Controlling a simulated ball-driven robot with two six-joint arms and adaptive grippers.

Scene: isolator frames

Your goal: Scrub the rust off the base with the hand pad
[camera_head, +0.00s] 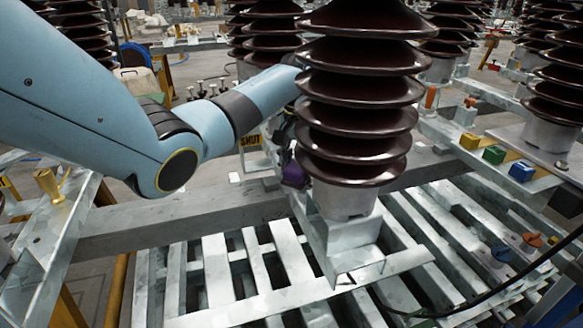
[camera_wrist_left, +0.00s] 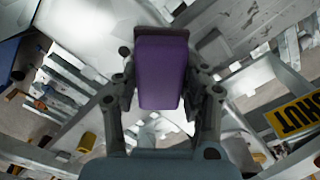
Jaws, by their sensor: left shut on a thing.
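My left gripper (camera_wrist_left: 164,92) is shut on the purple hand pad (camera_wrist_left: 161,72), a block between its two fingers. In the head view, the pad (camera_head: 294,174) shows at the left side of the brown insulator's lower end. The gripper (camera_head: 287,152) there is partly hidden behind the insulator. The insulator (camera_head: 358,115) stands upright on a grey metal base (camera_head: 345,238). The pad is close beside the base; I cannot tell whether they touch. I make out no clear rust patch. My right gripper is not in view.
A slatted metal frame (camera_head: 222,275) lies below the base. Yellow, green and blue blocks (camera_head: 494,155) sit on the right rail. More insulators (camera_head: 268,35) stand behind. A black cable (camera_head: 490,297) crosses the lower right. A yellow "SHUT" sign (camera_wrist_left: 297,115) shows at right in the wrist view.

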